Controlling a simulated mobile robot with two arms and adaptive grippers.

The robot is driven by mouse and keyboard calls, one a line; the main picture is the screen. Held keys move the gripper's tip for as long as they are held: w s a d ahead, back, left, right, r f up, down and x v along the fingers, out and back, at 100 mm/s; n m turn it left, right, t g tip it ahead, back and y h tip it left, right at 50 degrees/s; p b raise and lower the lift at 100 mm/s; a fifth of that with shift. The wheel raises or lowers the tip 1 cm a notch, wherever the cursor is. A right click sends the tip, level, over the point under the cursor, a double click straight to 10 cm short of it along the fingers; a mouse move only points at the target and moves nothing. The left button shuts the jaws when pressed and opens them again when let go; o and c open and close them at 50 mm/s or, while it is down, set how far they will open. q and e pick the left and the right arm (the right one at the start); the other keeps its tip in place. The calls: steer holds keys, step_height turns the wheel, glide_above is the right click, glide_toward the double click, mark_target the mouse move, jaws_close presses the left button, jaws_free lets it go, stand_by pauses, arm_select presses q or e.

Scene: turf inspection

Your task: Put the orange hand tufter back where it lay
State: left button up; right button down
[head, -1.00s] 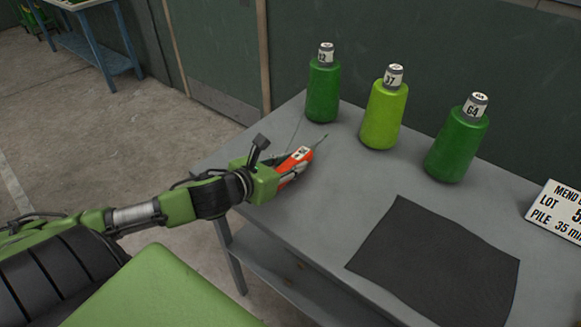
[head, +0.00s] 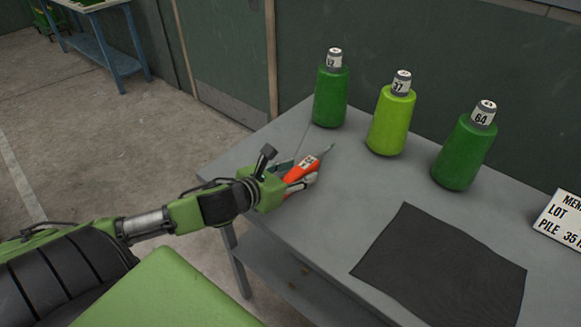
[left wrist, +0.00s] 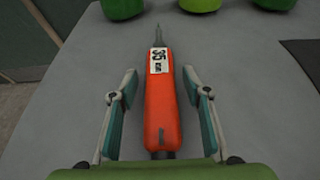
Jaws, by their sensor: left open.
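The orange hand tufter (head: 302,169) lies on the left part of the grey table (head: 330,205), its pointed metal tip toward the back. In the left wrist view the tufter (left wrist: 160,110) shows a white label reading 35 and lies between the two fingers. My left gripper (head: 300,176) is open around it; in the left wrist view a gap shows between the tufter and each finger of the gripper (left wrist: 160,100). My right gripper is in neither view.
Several green bottle-shaped cones stand along the back: a dark one (head: 331,95), a lime one (head: 391,122) and another dark one (head: 464,150). A black mat (head: 440,265) lies at the front right. A white sign (head: 560,220) stands at the right edge.

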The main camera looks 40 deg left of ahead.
arm_select(q)
steer(key=shift+s+r, duration=0.2)
steer(key=shift+s, duration=0.3)
steer(key=shift+p+v, duration=0.7)
steer(key=shift+v, duration=4.8)
